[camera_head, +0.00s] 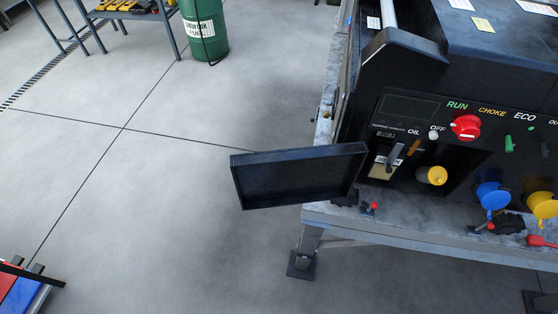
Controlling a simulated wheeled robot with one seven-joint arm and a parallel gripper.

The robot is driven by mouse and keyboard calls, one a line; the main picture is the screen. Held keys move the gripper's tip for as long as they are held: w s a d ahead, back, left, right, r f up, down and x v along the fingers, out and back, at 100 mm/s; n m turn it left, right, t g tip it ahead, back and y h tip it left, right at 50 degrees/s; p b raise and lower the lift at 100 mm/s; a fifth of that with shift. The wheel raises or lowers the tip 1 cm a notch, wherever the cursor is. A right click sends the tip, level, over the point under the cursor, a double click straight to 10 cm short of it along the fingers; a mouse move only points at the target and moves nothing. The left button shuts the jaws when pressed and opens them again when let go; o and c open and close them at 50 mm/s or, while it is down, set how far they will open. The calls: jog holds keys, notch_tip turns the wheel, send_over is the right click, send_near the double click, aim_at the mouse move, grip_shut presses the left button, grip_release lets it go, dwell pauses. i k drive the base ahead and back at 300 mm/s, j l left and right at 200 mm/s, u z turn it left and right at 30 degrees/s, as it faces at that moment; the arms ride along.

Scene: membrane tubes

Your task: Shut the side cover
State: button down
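The side cover (298,176) is a dark, shallow, tray-like panel in the head view. It stands open, swung out to the left from the lower left of the black machine (425,105). Its free edge hangs over the floor, past the metal stand's edge. Beside its right end is the machine's front opening, with a grey lever and a yellow knob (432,175) inside. My gripper is not in view.
The machine stands on a grey metal stand (330,216). A red knob (466,127) and blue and yellow caps are on its front. A green drum (204,30) and a tool table stand at the back left.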

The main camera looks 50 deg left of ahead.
aim_at(271, 179)
jog(key=j+z, duration=0.15)
jog(key=j, duration=1.1)
jog(key=k+j+z, duration=0.15)
jog(key=j, duration=1.15)
jog(key=i+j, duration=0.2)
jog(key=k+j, duration=0.1)
jog(key=j, duration=0.25)
jog(key=k+j+u, duration=0.15)
jog(key=j, duration=0.6)
jog(key=k+u, duration=0.05)
